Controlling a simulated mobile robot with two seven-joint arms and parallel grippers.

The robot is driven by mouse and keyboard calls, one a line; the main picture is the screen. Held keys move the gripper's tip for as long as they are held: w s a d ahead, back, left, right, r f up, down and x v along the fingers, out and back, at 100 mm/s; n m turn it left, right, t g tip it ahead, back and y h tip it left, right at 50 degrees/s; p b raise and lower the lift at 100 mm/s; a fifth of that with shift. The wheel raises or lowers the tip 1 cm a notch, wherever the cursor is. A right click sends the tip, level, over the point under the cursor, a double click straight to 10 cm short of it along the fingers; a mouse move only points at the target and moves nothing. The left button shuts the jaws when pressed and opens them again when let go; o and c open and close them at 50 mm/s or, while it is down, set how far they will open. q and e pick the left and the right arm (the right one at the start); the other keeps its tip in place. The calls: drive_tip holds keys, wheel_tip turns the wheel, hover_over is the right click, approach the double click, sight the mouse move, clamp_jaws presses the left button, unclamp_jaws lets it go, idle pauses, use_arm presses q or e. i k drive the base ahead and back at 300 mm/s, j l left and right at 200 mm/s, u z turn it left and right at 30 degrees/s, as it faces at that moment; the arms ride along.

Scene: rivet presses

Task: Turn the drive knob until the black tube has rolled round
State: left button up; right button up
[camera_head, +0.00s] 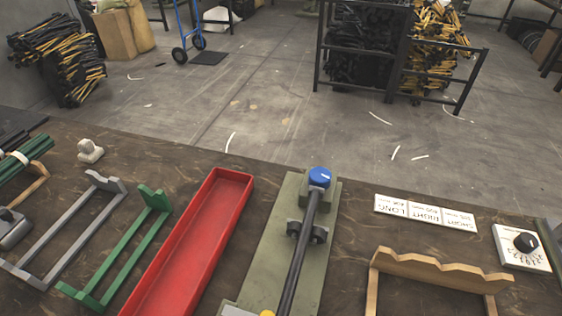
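A black tube (299,248) lies lengthwise along a green-grey base plate (270,240) on the table, running from the bottom edge of the picture up to its far end. A blue round knob (319,177) with a small white mark sits at the tube's far end. Dark rollers (319,234) stand beside the tube, partly hidden by it. The near end of the tube is cut off by the picture's edge. A black knob (526,243) on a white dial plate (510,254) sits at the far right. Neither of my grippers is in view.
A red tray (243,180) lies empty left of the plate. Green (152,197) and grey (105,184) racks stand farther left. A wooden notched rack (440,269) and white label cards (425,213) are on the right. A yellow part (232,312) shows at the bottom edge.

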sight(318, 177)
drive_tip(key=i+l+u, duration=0.1)
drive_tip(key=u, duration=0.3)
drive_tip(key=i+l+u, duration=0.1)
drive_tip(key=l+u, duration=0.35)
drive_tip(key=u, duration=0.3)
